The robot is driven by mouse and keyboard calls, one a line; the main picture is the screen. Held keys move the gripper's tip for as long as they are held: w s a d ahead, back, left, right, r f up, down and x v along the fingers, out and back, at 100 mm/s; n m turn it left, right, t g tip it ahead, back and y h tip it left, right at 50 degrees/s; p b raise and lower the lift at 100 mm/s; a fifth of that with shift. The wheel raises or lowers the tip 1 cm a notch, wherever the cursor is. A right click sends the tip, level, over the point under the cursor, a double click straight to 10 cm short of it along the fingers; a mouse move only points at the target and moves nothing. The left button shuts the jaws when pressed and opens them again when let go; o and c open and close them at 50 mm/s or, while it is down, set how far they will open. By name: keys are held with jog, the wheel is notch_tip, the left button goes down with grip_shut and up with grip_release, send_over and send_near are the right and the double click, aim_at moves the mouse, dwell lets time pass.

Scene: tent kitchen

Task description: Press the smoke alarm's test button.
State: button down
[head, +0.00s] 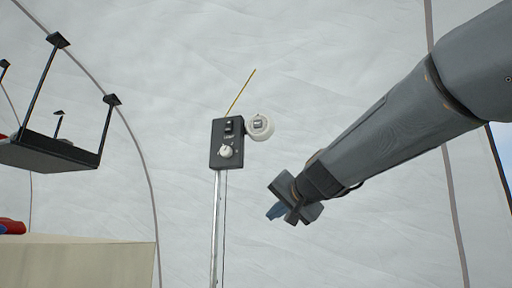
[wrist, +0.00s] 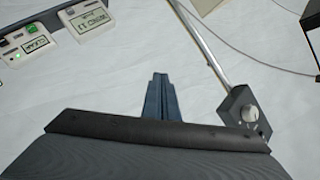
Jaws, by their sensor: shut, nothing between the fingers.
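A round white unit (head: 266,133), which looks like the smoke alarm, is at the right edge of a dark control box in the head view. A small dark-framed square, perhaps its button, shows on its face; I cannot tell for sure. My gripper (head: 275,212) is below and to the right of it in the head view, apart from it. Its blue fingers also show in the wrist view (wrist: 159,82), closed together and empty. I cannot make out the white unit in the wrist view.
The dark control box (head: 217,155), with a white knob and a switch, stands on a thin metal pole (head: 216,220); it also shows in the wrist view (wrist: 235,99). A thin yellow rod (head: 240,92) rises above it. A hanging shelf (head: 45,153) is at left. Labelled devices (wrist: 85,22) show upper left.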

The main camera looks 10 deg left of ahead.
aim_at(258, 124)
jog(key=s+a+r+t+y+p, duration=0.1)
jog(key=s+a+r, duration=0.1)
jog(key=r, duration=0.8)
jog(key=s+a+r+t+y+p, duration=0.1)
jog(key=s+r, duration=0.3)
jog(key=r, duration=0.6)
jog(key=s+a+r+m+t+y+p, duration=0.1)
jog(key=s+a+r+y, duration=0.1)
jog(key=r, duration=0.7)
jog(key=shift+s+a+r+y+p, duration=0.3)
jog(key=shift+s+a+r, duration=0.05)
jog(key=shift+s+r, duration=0.05)
jog(key=shift+w+d, duration=0.2)
jog(key=shift+w, duration=2)
jog(key=shift+w+d, duration=0.15)
jog(key=shift+w, duration=2.05)
jog(key=shift+w, duration=0.15)
jog(key=shift+w, duration=0.25)
